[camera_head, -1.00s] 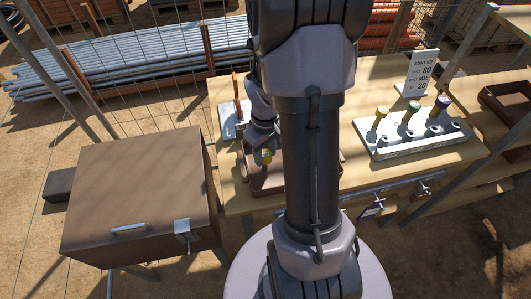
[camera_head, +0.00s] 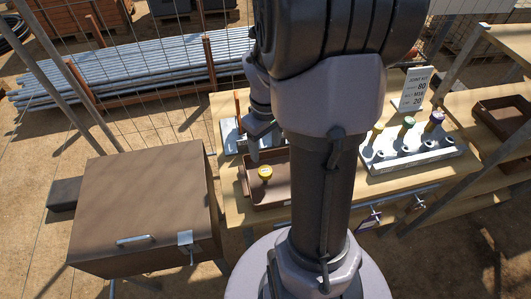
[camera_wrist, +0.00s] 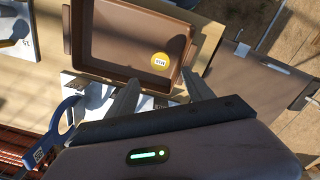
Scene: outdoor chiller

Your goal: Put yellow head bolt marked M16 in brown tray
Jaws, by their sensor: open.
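A bolt with a yellow head (camera_head: 265,172) is inside the brown tray (camera_head: 247,188) on the wooden bench, and its shank is hard to make out. In the wrist view the yellow head (camera_wrist: 159,60) carries a dark mark that looks like M16, and it lies near one side of the brown tray (camera_wrist: 98,35). My gripper (camera_head: 257,150) is open and empty above the back part of the tray, apart from the bolt. Its two spread fingers (camera_wrist: 160,84) show in the wrist view. My arm hides the tray's right part in the head view.
A white rack (camera_head: 420,155) holds yellow, green and purple headed bolts at the right. A kit sign (camera_head: 412,90) stands behind it. A brown lidded box (camera_head: 145,205) is at the left. Another brown tray (camera_head: 502,118) sits on the right shelf. A blue ring-shaped tool (camera_wrist: 62,125) shows in the wrist view.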

